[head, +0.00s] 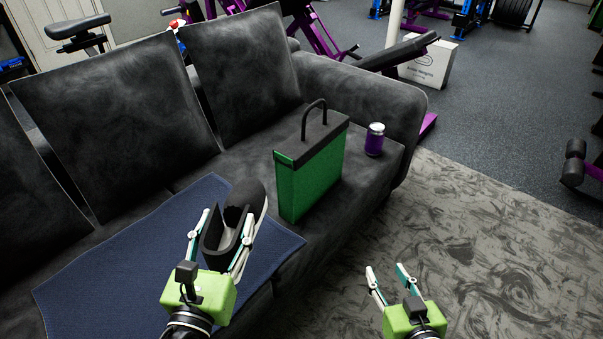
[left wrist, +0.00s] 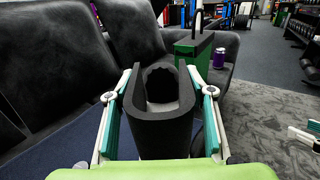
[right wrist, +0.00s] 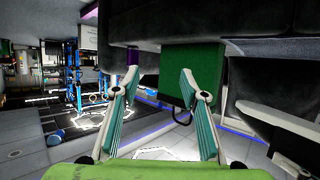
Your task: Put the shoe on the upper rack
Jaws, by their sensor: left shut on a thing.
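A dark shoe (head: 240,212) with a pale sole edge is between the fingers of my left gripper (head: 227,230), over the blue towel on the sofa. In the left wrist view the shoe (left wrist: 163,125) fills the space between the fingers, its opening facing up. My left gripper is shut on it. Whether the shoe touches the towel I cannot tell. My right gripper (head: 386,268) is open and empty, over the floor in front of the sofa; its spread fingers (right wrist: 160,85) show in the right wrist view. No upper rack can be made out in these frames.
A dark sofa (head: 110,95) bears a blue towel (head: 90,285), a green box (head: 312,175) with a black handle and a purple can (head: 374,140). The box stands just right of the shoe. Patterned carpet (head: 480,240) in front is clear. Gym equipment stands behind.

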